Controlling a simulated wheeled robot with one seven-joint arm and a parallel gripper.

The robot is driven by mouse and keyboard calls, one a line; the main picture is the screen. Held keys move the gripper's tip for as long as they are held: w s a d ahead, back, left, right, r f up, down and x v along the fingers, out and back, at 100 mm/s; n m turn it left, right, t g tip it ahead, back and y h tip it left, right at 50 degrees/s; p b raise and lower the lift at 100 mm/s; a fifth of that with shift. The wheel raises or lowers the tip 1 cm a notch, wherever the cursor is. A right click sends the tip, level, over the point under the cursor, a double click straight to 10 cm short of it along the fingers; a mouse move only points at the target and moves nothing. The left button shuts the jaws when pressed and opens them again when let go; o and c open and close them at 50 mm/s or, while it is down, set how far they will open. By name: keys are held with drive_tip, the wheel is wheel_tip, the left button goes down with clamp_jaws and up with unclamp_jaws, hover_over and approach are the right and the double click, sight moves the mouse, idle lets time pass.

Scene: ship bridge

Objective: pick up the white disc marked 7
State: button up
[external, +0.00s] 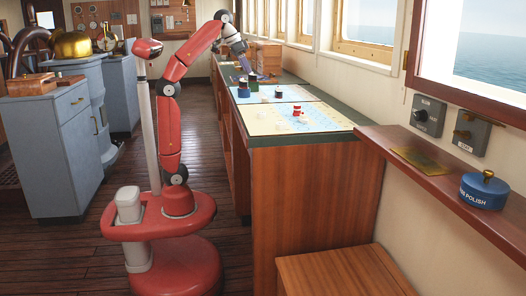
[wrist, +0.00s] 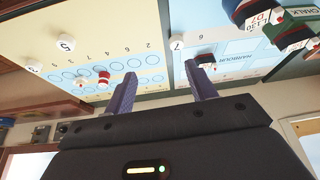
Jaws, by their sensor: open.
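The white disc that appears to be marked 7 (wrist: 177,42) lies on the pale blue chart near its edge, in the wrist view just above the right fingertip and apart from it. Its mark is small and hard to read. I cannot single the disc out for sure in the external view. My gripper (wrist: 161,70) is open, with its two purple-grey fingers apart and nothing between them. In the external view my gripper (external: 247,66) hangs over the far part of the chart counter.
A disc marked 5 (wrist: 64,43) and a red-and-white lighthouse piece (wrist: 103,78) stand on the yellow chart (wrist: 110,20). A small dark piece (wrist: 205,58) is close by the right fingertip. Windows line the wall beside the counter (external: 310,170).

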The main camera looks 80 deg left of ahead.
drive_tip(key=w+a+f, duration=0.1)
drive_tip(key=w+a, duration=0.4)
drive_tip(key=w, duration=0.1)
approach(265, 98)
drive_tip(key=shift+a, duration=0.65)
drive_tip(key=x, duration=0.2)
drive_tip(key=b+x, duration=0.1)
drive_tip(key=x, duration=0.2)
drive_tip(key=b+x, duration=0.1)
drive_tip(key=x, duration=0.2)
drive_tip(key=shift+w+d+f, duration=0.1)
drive_tip(key=shift+d+f, duration=0.15)
drive_tip(key=shift+d, duration=0.05)
drive_tip(key=shift+c, duration=0.5)
drive_tip(key=c, duration=1)
